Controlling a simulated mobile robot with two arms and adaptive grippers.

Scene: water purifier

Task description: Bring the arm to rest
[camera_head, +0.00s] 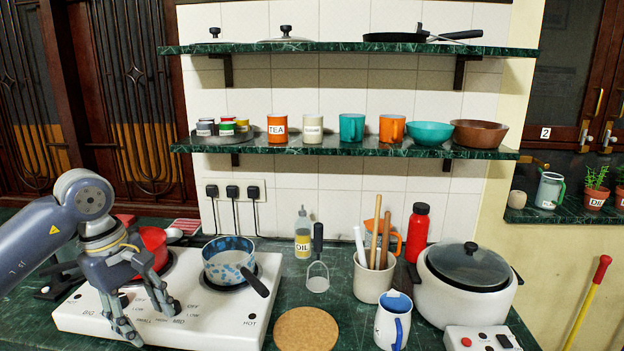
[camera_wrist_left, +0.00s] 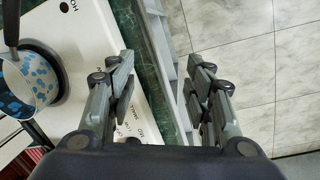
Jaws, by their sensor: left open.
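My left arm comes in from the left in the head view, and my left gripper (camera_head: 150,318) hangs over the front of the white stove (camera_head: 228,322). Its fingers point down and are spread apart. In the wrist view, the left gripper (camera_wrist_left: 161,72) is open with nothing between its fingers. The stove's edge, the green counter edge and the floor show beyond and between them. I cannot tell from these views whether the fingers touch the stove. My right gripper is not in view.
A blue patterned pot (camera_head: 228,262) stands on the stove, right of the gripper, its dark handle toward the front. A red pot (camera_head: 152,243) is partly hidden behind the gripper. A cork mat (camera_head: 306,329), a mug (camera_head: 393,322) and a white cooker (camera_head: 466,287) stand farther right.

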